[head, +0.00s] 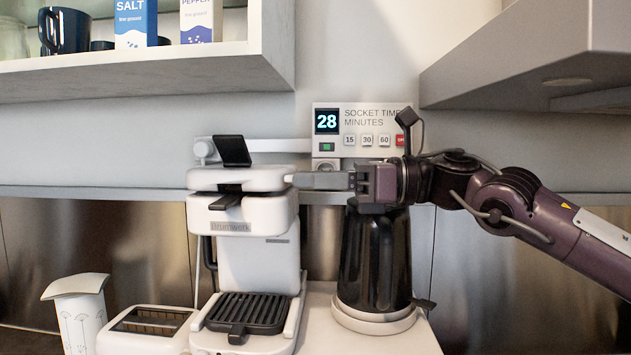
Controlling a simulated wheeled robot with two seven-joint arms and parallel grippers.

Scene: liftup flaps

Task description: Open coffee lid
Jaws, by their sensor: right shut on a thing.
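The white coffee machine (258,250) stands on the counter. Its rounded white lid (262,175) lies about level over the brewing head, with a narrow dark gap below it. My left gripper is out of view.
A black kettle (373,262) on a white base stands right below my right gripper. A socket timer (360,128) reading 28 is on the wall behind. Shelves overhang at upper left (150,76) and upper right (520,65).

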